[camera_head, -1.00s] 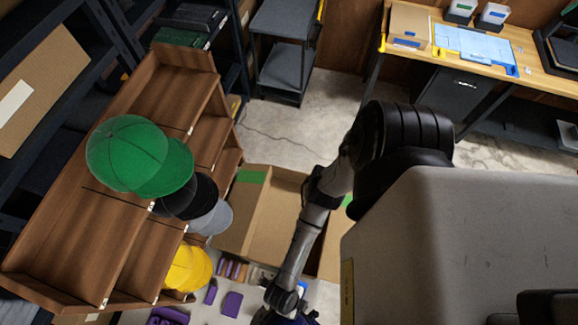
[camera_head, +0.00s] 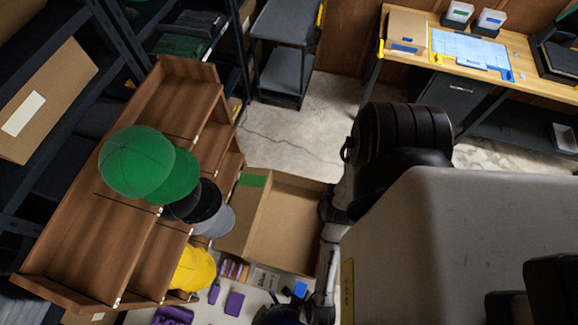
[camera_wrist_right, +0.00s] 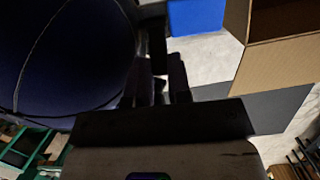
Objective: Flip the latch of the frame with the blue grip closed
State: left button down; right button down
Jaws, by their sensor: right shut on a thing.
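I cannot make out a frame with a blue grip, or a latch, in these views. My right gripper (camera_wrist_right: 160,85) points away from the camera in the right wrist view. Its fingers are close together on the edge of a dark navy, rounded, cap-like thing (camera_wrist_right: 65,55), which fills the left of that view. A dark purple piece that may be the same thing shows at the bottom edge of the head view (camera_head: 278,314); the gripper tips are hidden there. My left gripper is not in view.
A wooden shelf (camera_head: 75,245) holds green (camera_head: 135,160), black, grey and yellow caps. An open cardboard box (camera_head: 290,215) stands beside my right arm. A blue block (camera_head: 300,288) and purple pieces (camera_head: 234,303) lie below. A workbench (camera_head: 520,65) stands at the back right.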

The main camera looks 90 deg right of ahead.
jog(key=shift+s, duration=0.1)
dwell(0.3)
jog(key=c, duration=1.3)
grip_release()
